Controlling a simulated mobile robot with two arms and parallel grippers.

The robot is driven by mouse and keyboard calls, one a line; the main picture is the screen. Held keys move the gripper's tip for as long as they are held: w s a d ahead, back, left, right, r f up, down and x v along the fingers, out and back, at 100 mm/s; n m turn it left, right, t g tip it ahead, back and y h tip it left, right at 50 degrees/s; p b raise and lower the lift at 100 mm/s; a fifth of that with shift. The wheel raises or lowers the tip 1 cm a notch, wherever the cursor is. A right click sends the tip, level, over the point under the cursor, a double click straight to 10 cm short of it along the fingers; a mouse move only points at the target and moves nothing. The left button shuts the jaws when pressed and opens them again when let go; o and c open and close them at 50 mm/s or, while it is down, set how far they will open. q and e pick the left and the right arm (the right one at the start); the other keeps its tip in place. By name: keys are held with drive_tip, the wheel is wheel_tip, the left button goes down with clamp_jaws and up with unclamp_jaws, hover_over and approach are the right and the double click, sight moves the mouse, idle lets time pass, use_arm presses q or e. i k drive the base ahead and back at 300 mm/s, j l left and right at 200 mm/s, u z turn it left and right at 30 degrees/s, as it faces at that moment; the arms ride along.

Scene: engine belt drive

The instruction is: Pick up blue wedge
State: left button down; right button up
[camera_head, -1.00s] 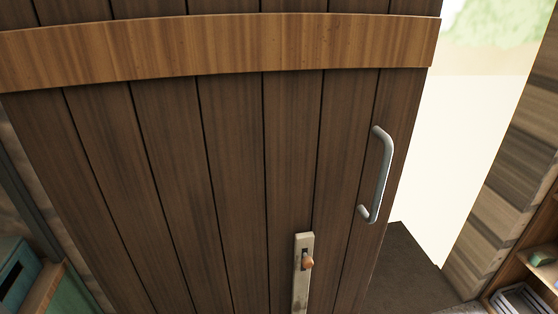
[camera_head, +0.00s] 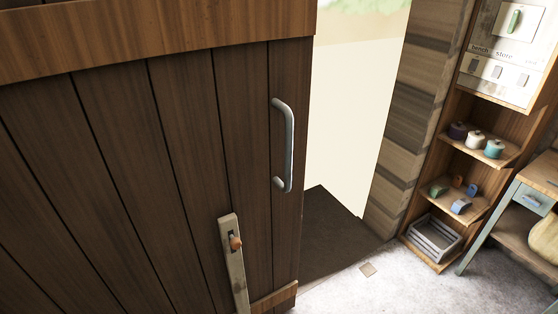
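Neither of my grippers is in view.
A dark plank door (camera_head: 180,180) with a metal handle (camera_head: 289,145) stands open at the left, beside a bright doorway. Jars (camera_head: 475,140) fill the shelf above; a grey crate (camera_head: 434,236) sits below. A workbench (camera_head: 540,176) is at the right.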

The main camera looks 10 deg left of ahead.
sight(459, 206)
drive_tip(key=i+l+z, duration=0.1)
drive_tip(key=i+l, duration=0.15)
drive_tip(key=i, duration=0.15)
drive_tip(key=i+l+z, duration=0.1)
drive_tip(key=i, duration=0.35)
drive_tip(key=l, duration=0.1)
